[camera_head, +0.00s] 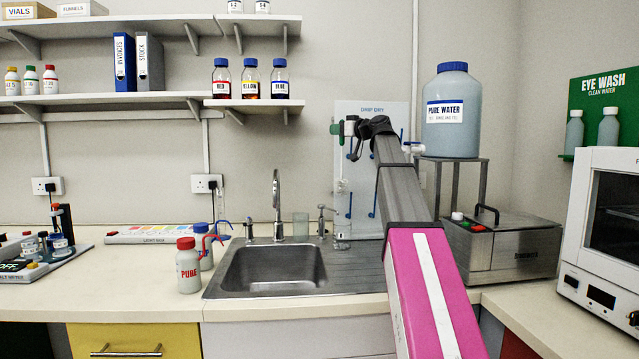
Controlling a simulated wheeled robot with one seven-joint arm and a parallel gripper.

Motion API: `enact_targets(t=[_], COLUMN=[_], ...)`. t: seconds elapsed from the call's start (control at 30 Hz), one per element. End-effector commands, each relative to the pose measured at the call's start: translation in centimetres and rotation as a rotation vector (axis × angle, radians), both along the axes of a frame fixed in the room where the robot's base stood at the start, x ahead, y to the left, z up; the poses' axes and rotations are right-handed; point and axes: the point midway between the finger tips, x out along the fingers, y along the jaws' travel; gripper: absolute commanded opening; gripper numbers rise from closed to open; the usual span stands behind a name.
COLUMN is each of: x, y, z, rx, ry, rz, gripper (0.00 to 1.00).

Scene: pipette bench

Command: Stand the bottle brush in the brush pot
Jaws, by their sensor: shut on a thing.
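My gripper (358,130) is at the far end of my outstretched arm, in front of the drip-dry board above the back right of the sink. Its black jaws are shut at a small green piece (337,128), which looks like part of the bottle brush. The bristles cannot be made out from here. A small grey-green pot (300,225) stands behind the sink, to the right of the tap, below and left of my gripper. It looks like the brush pot, and nothing is seen standing in it.
The drip-dry board (370,110) has blue pegs and clear glassware at its lower left. The tap (277,205) and a small dispenser (321,220) flank the pot. The sink (270,268) is empty. A pure-water carboy (452,140) stands right of my arm.

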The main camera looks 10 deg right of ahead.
Motion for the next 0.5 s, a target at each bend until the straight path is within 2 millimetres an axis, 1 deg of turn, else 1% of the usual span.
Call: enact_targets(t=[0.03, 0.17, 0.3, 0.5], x=[0.9, 3.3, 6.0, 8.9], y=[0.9, 3.6, 7.1, 11.5], z=[0.1, 0.0, -0.2, -0.6], rx=[0.001, 0.001, 0.001, 0.001], ry=[0.001, 0.003, 0.003, 0.002], rz=[0.003, 0.004, 0.004, 0.003], gripper=[0.0, 0.0, 0.0, 0.0])
